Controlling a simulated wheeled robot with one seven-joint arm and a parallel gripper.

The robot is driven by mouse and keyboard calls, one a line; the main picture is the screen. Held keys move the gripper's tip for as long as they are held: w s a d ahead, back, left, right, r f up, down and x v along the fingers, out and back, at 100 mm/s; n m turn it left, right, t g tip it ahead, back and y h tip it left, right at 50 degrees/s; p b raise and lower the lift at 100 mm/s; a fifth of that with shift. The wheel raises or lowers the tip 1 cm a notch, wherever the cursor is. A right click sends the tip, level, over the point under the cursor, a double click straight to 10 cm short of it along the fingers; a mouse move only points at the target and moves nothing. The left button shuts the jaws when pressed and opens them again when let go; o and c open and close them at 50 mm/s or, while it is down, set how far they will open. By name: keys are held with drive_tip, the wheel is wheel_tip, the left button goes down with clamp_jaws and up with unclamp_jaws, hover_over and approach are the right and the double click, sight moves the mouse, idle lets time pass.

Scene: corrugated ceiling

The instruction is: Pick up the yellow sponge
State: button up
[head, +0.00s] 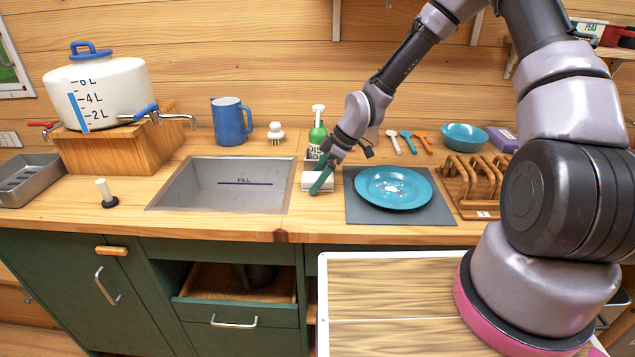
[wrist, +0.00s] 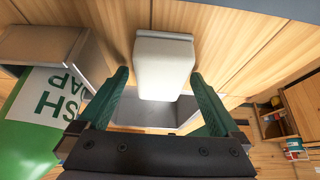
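An off-white block (head: 312,182), which looks like the sponge though no clear yellow shows on it, lies on the counter between the sink and the grey mat. In the wrist view the block (wrist: 163,65) lies between the two green fingers, with a grey surface (wrist: 150,118) beside its lower end. My gripper (head: 319,188) is open and points down at the block. Its fingertips, also in the wrist view (wrist: 159,76), are on either side of the block and do not appear to grip it. In the head view the fingers hide part of the block.
A green soap bottle (head: 317,132) stands just behind my gripper; it also shows in the wrist view (wrist: 22,148). The sink (head: 225,185) is to the left. A blue plate (head: 393,187) on a grey mat (head: 385,217) is to the right. A drawer (head: 235,311) below stands open.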

sight(311, 176)
drive_tip(key=c, duration=1.4)
drive_tip(key=shift+o, duration=0.2)
drive_tip(key=shift+r, duration=0.1)
drive_tip(key=shift+r, duration=0.5)
wheel_tip(311, 176, up, 2)
drive_tip(key=shift+r, duration=0.15)
drive_tip(key=s, duration=1.8)
drive_tip(key=shift+a, duration=0.3)
